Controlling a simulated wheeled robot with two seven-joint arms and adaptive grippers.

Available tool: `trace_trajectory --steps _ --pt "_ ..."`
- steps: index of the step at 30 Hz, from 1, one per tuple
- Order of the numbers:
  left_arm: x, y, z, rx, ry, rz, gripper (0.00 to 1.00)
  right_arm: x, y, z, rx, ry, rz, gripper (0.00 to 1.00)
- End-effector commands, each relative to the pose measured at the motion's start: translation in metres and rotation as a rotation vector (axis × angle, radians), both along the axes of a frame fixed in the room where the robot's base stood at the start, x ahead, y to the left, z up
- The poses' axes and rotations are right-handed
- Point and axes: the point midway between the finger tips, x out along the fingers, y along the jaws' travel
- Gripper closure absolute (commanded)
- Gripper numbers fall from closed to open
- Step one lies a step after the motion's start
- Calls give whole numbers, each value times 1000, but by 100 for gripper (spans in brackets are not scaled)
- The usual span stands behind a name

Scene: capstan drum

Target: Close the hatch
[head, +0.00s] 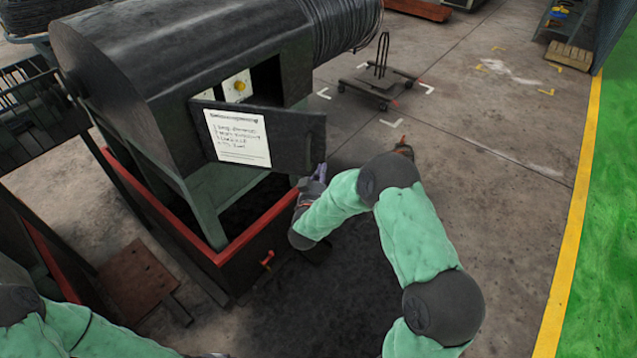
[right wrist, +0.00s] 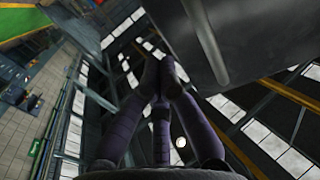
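The hatch (head: 293,142) is a dark panel with a white written sheet (head: 238,138) on it. It stands swung out from the dark drum housing (head: 190,55), and the opening (head: 266,82) shows behind it. My right gripper (head: 318,178) is at the lower right corner of the hatch, partly hidden by my own arm. In the right wrist view its fingers (right wrist: 163,75) come together at the tips with nothing seen between them. The dark hatch (right wrist: 250,35) fills the upper right there, close to the fingertips; I cannot tell if they touch.
A red-edged frame (head: 258,235) runs below the hatch. A small wheeled cart (head: 378,85) stands on the floor behind. The concrete floor (head: 500,130) to the right is mostly clear.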

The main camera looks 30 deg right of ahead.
Motion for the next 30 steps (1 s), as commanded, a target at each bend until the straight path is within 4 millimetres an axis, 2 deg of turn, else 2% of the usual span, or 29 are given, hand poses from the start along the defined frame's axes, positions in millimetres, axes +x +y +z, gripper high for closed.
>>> trace_trajectory --steps 3,9,24,30 --pt "0 0 0 0 0 0 60 14 -14 0 1 -1 -3 100" --pt "0 0 0 0 0 0 60 30 -27 0 0 0 -1 100" --pt "0 0 0 0 0 0 60 35 -31 0 1 1 1 100" --pt "0 0 -8 0 0 0 60 42 -39 -1 0 -1 20 100"
